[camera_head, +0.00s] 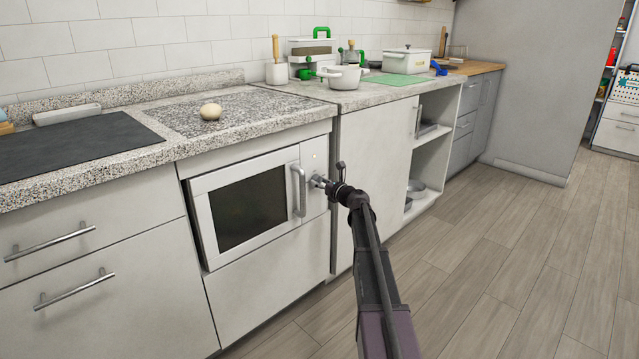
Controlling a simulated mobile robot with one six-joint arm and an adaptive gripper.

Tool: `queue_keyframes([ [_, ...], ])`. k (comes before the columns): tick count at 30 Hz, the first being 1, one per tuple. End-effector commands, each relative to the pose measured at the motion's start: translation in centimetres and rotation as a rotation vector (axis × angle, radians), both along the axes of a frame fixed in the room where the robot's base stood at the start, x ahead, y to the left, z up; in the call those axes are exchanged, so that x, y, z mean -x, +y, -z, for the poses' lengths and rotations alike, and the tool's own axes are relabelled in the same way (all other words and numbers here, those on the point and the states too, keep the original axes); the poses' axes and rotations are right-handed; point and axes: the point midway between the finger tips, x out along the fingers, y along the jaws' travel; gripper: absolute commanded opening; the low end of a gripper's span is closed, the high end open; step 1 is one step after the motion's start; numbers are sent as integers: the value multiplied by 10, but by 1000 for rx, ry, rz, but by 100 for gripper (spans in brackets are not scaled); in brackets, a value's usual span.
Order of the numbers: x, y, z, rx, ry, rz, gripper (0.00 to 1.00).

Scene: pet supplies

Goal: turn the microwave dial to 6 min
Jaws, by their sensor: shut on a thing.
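The white microwave (199,208) is built in under the counter, with a dark window (250,207) and a vertical grey handle (299,190). Its control panel (314,156) is a narrow white strip right of the handle. My gripper (320,182) is at this panel, shut on the dial, just right of the handle. The dial is mostly hidden by the gripper. Its setting and any minute marks cannot be read from here. My arm reaches up from the bottom of the view.
A round beige object (210,112) lies on the speckled counter above the microwave. A white pot (343,78) and a green board (396,80) stand on the counter farther right. Open shelves (430,150) are right of my arm. The wooden floor (500,260) at right is clear.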

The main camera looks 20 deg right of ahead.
Motion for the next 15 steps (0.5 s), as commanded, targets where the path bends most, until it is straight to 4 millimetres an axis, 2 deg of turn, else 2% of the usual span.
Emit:
queue_keyframes([
  [15, -1, 3, -1, -461, 169, -8, 6],
])
